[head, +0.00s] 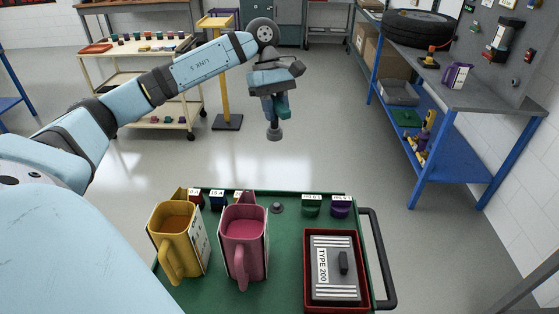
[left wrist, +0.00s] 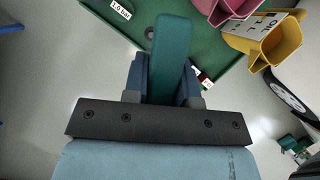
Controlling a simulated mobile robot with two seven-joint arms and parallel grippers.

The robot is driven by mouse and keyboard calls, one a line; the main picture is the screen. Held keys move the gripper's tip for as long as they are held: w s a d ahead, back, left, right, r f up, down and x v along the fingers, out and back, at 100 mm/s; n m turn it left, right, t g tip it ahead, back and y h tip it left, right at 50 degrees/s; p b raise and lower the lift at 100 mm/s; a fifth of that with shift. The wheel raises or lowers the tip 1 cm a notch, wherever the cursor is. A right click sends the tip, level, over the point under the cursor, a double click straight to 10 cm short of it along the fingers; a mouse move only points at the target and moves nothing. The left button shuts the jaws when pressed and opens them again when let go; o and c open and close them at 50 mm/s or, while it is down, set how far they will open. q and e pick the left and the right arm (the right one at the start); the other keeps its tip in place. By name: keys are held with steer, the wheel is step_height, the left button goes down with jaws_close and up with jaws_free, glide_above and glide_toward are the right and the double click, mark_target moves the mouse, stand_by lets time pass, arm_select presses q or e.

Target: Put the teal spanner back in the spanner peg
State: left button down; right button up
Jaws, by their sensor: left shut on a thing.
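My left gripper (head: 273,108) hangs in the air beyond the far edge of the green cart top. It is shut on the teal spanner (left wrist: 172,48), which sticks out between the blue fingers in the left wrist view. In the head view a little of the teal spanner (head: 283,106) shows beside the fingers, with a grey round end (head: 274,133) below. A small grey round fitting (head: 277,208) sits near the cart's far edge; I cannot tell whether it is the spanner peg. My right gripper is not in view.
The green cart (head: 285,258) carries a yellow jug (head: 178,245), a pink jug (head: 243,250), a red tray (head: 308,285) with a grey TYPE 200 box (head: 335,265), and green (head: 311,207) and purple (head: 341,208) caps. A blue-legged bench (head: 455,95) stands right. Open floor surrounds the gripper.

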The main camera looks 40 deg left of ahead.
mark_target(275, 128)
arm_select(q)
step_height(275, 128, down, 7)
steer(key=b, duration=0.4)
step_height(275, 128, down, 12)
steer(key=b, duration=0.2)
steer(key=shift+w+r, duration=0.25)
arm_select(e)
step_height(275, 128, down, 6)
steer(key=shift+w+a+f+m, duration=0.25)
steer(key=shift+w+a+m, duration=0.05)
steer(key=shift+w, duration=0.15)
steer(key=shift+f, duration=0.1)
arm_select(q)
step_height(275, 128, down, 6)
steer(key=b, duration=0.5)
steer(key=shift+d+r, duration=0.1)
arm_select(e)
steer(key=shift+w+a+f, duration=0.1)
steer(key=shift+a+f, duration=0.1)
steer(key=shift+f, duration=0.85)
